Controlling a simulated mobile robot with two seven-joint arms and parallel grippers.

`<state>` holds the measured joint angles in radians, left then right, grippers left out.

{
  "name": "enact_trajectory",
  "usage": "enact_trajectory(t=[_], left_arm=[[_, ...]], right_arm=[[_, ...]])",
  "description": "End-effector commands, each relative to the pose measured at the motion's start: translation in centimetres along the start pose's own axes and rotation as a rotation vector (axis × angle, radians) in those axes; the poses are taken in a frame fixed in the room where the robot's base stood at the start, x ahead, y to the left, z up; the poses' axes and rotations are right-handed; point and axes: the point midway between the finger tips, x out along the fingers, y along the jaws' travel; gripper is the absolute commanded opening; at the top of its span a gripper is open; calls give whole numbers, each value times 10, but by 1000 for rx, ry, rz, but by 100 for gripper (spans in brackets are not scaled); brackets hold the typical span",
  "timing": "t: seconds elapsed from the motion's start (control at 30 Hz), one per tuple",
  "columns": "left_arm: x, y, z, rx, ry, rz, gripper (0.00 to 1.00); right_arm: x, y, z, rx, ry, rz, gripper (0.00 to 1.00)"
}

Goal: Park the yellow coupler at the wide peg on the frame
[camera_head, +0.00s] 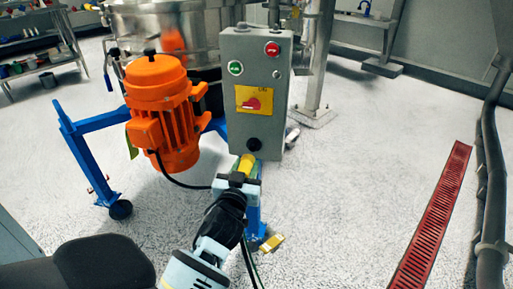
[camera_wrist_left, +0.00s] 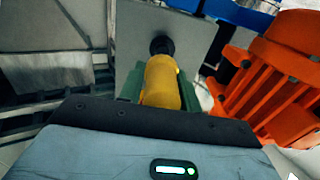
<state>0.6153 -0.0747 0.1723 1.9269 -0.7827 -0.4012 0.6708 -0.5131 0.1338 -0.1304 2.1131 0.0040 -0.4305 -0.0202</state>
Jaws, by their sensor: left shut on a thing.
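My left gripper (camera_head: 242,172) is in front of the lower part of the grey control box. It is shut on the yellow coupler (camera_head: 246,163), which sticks out past the fingers toward the box. In the left wrist view the coupler (camera_wrist_left: 161,82) lies between two green fingers (camera_wrist_left: 160,88). Its far end points at a round black fitting (camera_wrist_left: 162,44) on the box, which also shows in the head view (camera_head: 254,144). I cannot tell whether they touch. The blue frame (camera_head: 92,155) carries the motor; I cannot make out a wide peg. My right gripper is not in view.
The grey control box (camera_head: 262,75) has buttons and a red switch. An orange motor (camera_head: 170,115) stands to its left, with a black cable below. A small yellow piece (camera_head: 271,243) is near the floor. A red drain grate (camera_head: 432,225) lies right; the floor between is clear.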

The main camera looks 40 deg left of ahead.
Motion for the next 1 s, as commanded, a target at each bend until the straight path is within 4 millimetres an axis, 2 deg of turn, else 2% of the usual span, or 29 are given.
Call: enact_trajectory(t=[0.17, 0.4, 0.5, 0.6, 0.73, 1.0], left_arm=[[-34, 20, -22, 7, 5, 97, 0], [-120, 68, -46, 3, -1, 319, 0], [-148, 80, -50, 2, -1, 387, 0], [-166, 86, -54, 0, 0, 431, 0], [-176, 90, -55, 0, 1, 454, 0], [-177, 90, -56, -1, 2, 455, 0]], right_arm=[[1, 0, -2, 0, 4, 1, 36], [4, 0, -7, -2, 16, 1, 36], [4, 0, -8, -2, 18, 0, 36], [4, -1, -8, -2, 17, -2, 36], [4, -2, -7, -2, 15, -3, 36], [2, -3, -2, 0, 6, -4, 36]])
